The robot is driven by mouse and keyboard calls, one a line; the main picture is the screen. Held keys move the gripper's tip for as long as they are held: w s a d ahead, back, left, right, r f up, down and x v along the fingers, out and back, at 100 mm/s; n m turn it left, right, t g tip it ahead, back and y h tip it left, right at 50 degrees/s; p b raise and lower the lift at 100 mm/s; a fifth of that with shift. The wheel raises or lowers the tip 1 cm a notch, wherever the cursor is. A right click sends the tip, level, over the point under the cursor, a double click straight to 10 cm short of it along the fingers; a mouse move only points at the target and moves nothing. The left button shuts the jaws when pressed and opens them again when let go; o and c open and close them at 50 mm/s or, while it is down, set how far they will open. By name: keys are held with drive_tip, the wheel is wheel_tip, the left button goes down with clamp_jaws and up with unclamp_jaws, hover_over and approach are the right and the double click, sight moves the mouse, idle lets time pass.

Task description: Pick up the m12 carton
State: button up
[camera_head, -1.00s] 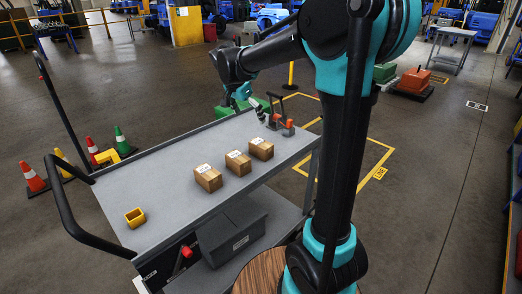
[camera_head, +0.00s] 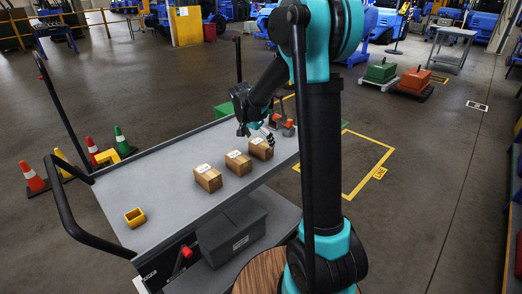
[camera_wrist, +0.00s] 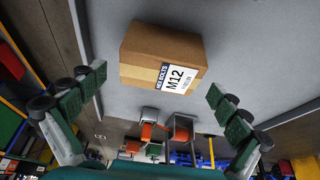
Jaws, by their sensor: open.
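The M12 carton (camera_wrist: 165,58) is a brown box with a white label reading M12, seen close up in the wrist view. It appears to be the rightmost carton (camera_head: 262,149) of the row on the grey cart top (camera_head: 160,186) in the head view. My gripper (camera_head: 257,134) is over the cart by that carton. Its open fingers also show in the wrist view (camera_wrist: 158,84), spread to either side of the carton and apart from it. Nothing is between the fingers' pads.
Two similar cartons, a middle one (camera_head: 238,163) and a left one (camera_head: 208,178), stand close by in the row. A red-and-grey clamp (camera_head: 286,126) stands beyond my gripper. A yellow block (camera_head: 135,217) sits at the cart's near left, with clear surface between.

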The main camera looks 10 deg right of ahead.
drive_tip(key=shift+x, duration=1.05)
drive_tip(key=c, duration=1.5)
drive_tip(key=shift+c, duration=0.2)
